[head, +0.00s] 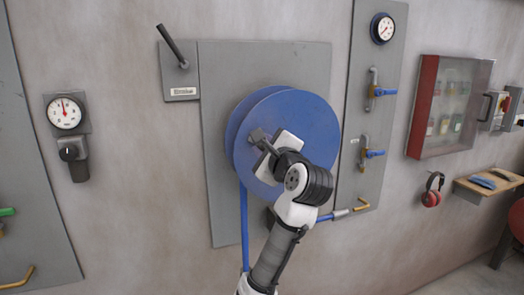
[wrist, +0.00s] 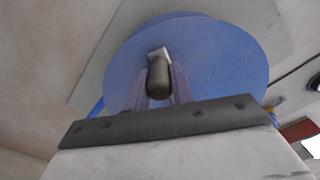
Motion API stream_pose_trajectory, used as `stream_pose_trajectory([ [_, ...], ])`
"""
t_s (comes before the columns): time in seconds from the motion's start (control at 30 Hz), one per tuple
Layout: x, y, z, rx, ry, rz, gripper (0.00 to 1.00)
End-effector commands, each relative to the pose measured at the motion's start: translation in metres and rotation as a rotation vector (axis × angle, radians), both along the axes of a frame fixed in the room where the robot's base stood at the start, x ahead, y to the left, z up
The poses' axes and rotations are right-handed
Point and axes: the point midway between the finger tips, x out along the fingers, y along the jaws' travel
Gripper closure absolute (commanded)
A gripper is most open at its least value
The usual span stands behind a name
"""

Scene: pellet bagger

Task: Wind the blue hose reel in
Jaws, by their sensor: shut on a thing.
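The blue hose reel (head: 308,118) is mounted on a grey wall panel (head: 222,75) in the middle of the head view. A blue hose (head: 244,225) hangs down from its left side. My gripper (head: 262,143) is in front of the reel face, left of its middle. In the wrist view, the reel (wrist: 225,60) fills the upper middle. My gripper's two fingers (wrist: 158,88) are shut on a dark rounded crank handle (wrist: 158,76), which stands out from a pale arm on the reel. My gripper and wrist hide the reel's hub in the head view.
A lever (head: 174,46) with a label plate is up left of the reel. A panel with a gauge (head: 383,28) and blue-handled valves (head: 384,92) is close on the right. A red-sided glass cabinet (head: 450,108) and red ear muffs (head: 432,190) are farther right.

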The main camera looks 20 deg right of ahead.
Motion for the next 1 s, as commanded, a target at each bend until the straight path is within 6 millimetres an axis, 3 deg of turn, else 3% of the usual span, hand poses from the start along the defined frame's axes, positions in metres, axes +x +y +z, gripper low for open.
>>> stream_pose_trajectory([
  [0.47,-0.0004,-0.0023,0.0018,0.015,0.0,-0.004,1.0],
  [0.5,-0.0004,-0.0023,0.0018,0.015,0.0,-0.004,0.73],
  [0.63,-0.0003,-0.002,0.0016,0.014,0.0,-0.003,0.56],
  [1.0,-0.0056,-0.0016,0.0005,0.013,-0.001,-0.002,0.55],
])
